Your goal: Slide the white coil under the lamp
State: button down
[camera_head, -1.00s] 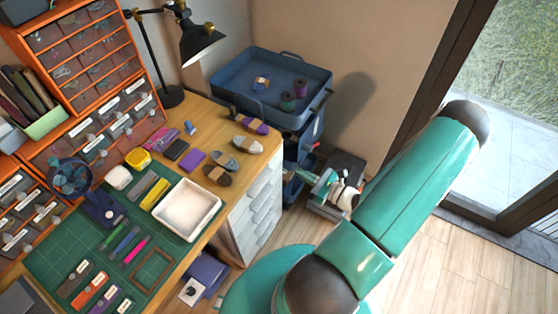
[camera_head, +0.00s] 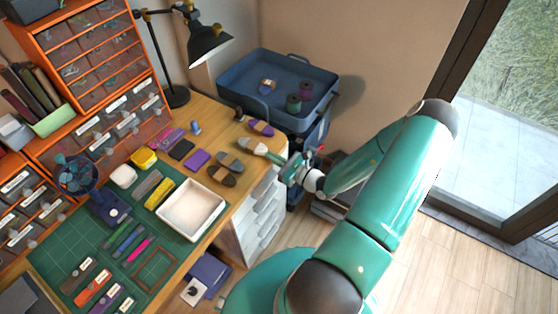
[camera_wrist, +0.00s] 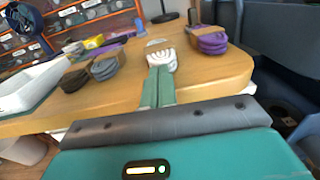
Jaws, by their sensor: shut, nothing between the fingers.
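The white coil (camera_head: 250,145), with a tan band, lies near the right edge of the wooden desk (camera_head: 212,118). In the wrist view the white coil (camera_wrist: 161,60) lies straight ahead of my fingertips. The black lamp (camera_head: 207,43) stands at the back of the desk, its head over the back right part and its base (camera_head: 177,96) left of the coils. My gripper (camera_head: 273,157) is shut and empty at the desk edge, right of the coil. In the wrist view my gripper (camera_wrist: 160,71) reaches the coil's near side; I cannot tell whether they touch.
A purple coil (camera_head: 262,127) lies behind the white coil, a grey coil (camera_head: 230,161) and a brown coil (camera_head: 221,177) in front. A white tray (camera_head: 192,208) stands nearer. A blue bin (camera_head: 278,82) is beyond the desk's right edge. Desk surface left of the white coil is clear.

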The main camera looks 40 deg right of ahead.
aim_at(264, 153)
jog(key=shift+w, duration=0.1)
jog(key=x, duration=0.3)
jog(key=shift+w+a, duration=0.15)
jog(key=shift+w, duration=0.2)
jog(key=shift+s, duration=0.1)
